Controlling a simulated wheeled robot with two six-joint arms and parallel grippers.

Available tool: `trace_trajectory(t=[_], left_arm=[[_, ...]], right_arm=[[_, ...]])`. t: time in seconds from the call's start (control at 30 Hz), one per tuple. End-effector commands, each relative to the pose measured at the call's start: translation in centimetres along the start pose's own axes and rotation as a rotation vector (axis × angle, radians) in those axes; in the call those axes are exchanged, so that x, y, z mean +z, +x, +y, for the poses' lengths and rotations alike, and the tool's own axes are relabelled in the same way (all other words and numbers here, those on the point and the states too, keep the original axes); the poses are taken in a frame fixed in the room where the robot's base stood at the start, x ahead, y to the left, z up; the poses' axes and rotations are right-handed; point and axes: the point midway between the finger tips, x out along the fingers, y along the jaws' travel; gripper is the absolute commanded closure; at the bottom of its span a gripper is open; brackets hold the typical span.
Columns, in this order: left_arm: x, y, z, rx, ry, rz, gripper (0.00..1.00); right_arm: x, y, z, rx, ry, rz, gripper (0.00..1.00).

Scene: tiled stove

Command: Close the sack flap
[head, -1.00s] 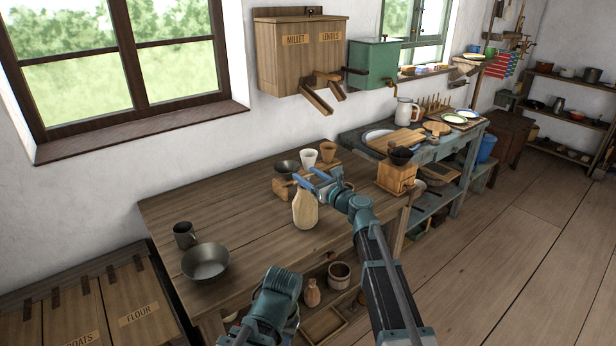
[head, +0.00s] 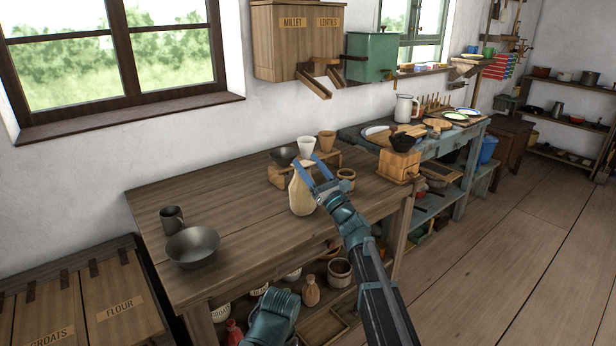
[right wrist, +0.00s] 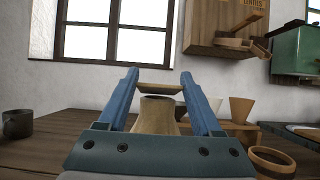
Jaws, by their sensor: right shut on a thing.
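The sack (head: 301,196) is pale cream and bottle-shaped. It stands upright on the wooden table, left of my right gripper's arm in the head view. It also shows in the right wrist view (right wrist: 157,114), just beyond the gripper. The flap (right wrist: 159,90) is a thin tan strip over the sack's neck, with a dark gap between them. My right gripper (right wrist: 159,77) is shut on the flap, with a blue finger at each end of it. In the head view the right gripper (head: 308,163) is at the sack's top. My left gripper's fingers do not show.
Cups (head: 306,146) and a dark bowl (head: 284,156) stand close behind the sack, with a small wooden pot (head: 346,175) at its right. A metal bowl (head: 192,246) and mug (head: 172,217) stand at the table's left. The table (head: 240,205) is clear between them and the sack.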

Motion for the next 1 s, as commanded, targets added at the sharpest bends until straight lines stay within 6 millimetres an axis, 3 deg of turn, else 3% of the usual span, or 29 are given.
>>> trace_trajectory(t=[0.03,0.23,0.77,0.8,0.97,1.0], left_arm=[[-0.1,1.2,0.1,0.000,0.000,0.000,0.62],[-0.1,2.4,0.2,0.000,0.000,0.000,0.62],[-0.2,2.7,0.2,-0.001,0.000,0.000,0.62],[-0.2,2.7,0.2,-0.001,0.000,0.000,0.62],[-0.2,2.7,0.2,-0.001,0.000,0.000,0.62],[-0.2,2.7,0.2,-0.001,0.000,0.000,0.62]], right_arm=[[-0.7,-0.3,0.0,0.000,0.000,-0.021,0.89],[-0.7,-0.4,0.0,0.000,-0.001,-0.084,0.89],[-0.5,-0.4,0.0,0.000,-0.001,-0.111,0.89],[-0.5,-0.4,0.0,0.000,-0.001,-0.111,0.32],[-0.5,-0.4,0.0,0.000,0.000,-0.111,0.03],[-0.5,-0.4,0.0,0.000,0.000,-0.111,0.03]])
